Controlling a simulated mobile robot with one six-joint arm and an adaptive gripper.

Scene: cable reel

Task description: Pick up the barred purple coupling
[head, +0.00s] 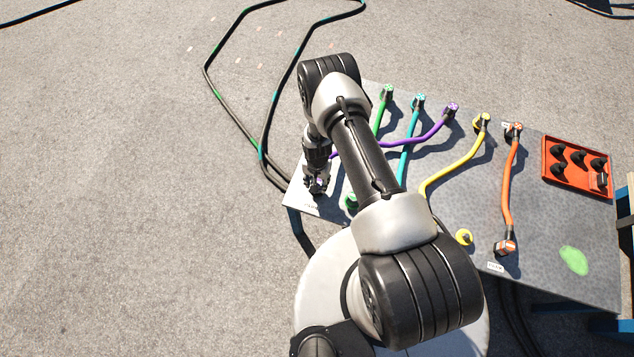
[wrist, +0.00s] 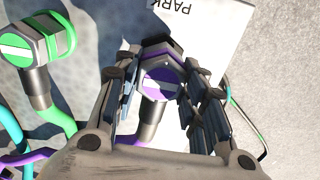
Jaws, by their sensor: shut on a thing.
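The barred purple coupling (wrist: 160,84) has a purple round face with a white bar across it and a dark collar. In the wrist view it sits between the two fingers of my gripper (wrist: 158,74), which is shut on it. Its purple cable (wrist: 135,160) runs down from it in the picture. In the head view my gripper (head: 318,184) is at the left end of the grey table (head: 545,225), and the coupling is mostly hidden by it. I cannot tell whether the coupling touches the table.
A green coupling (wrist: 35,45) with a white bar stands close left in the wrist view. A white PARK plate (wrist: 205,35) lies beside the held coupling. Teal, yellow and orange (head: 507,190) cables cross the table. A red tray (head: 546,167) with dark pieces is at right.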

